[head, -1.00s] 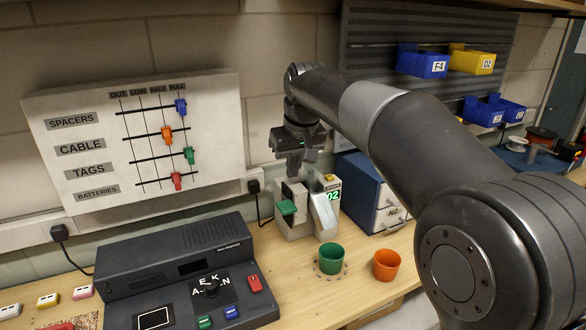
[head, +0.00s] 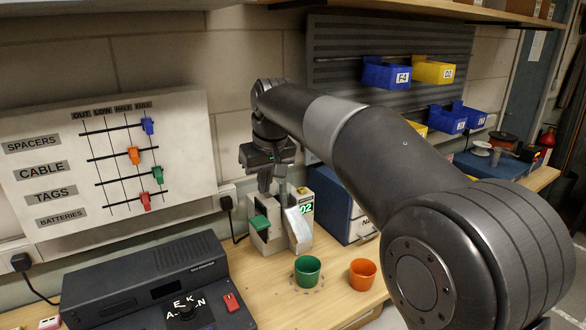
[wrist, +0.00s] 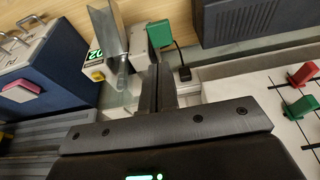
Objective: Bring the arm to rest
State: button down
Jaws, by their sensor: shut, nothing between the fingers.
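My gripper (head: 271,182) hangs from the bent arm in the head view, pointing down in front of the wall. It is just above and behind a small grey machine with a green paddle and a lit green "02" display (head: 306,208). In the wrist view my gripper (wrist: 158,72) has its two fingers together with nothing between them. The machine's metal chute (wrist: 106,35) and green paddle (wrist: 159,34) show past the fingertips there. I cannot tell any contact between gripper and machine.
A slider board (head: 60,200) hangs on the wall at left, above a dark console (head: 150,281). A green cup (head: 307,271) and an orange cup (head: 362,273) stand on the bench. A blue cabinet (head: 335,205) stands beside the machine. Bins (head: 386,74) hang behind the arm.

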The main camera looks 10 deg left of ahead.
jog(key=s+d+m+t+h, duration=0.15)
jog(key=s+d, duration=0.35)
jog(key=d, duration=0.7)
jog(key=s+d+m+t+y, duration=0.1)
jog(key=s+d+m, duration=0.3)
jog(key=d, duration=0.8)
jog(key=s+d+f+m+h, duration=0.1)
jog(key=s+d+f, duration=0.4)
jog(key=s, duration=0.3)
jog(key=s+d+f+m+h, duration=0.1)
jog(key=s+d+f+m, duration=0.1)
jog(key=s+d+f, duration=0.3)
jog(key=s+d, duration=0.3)
jog(key=shift+s+t, duration=0.35)
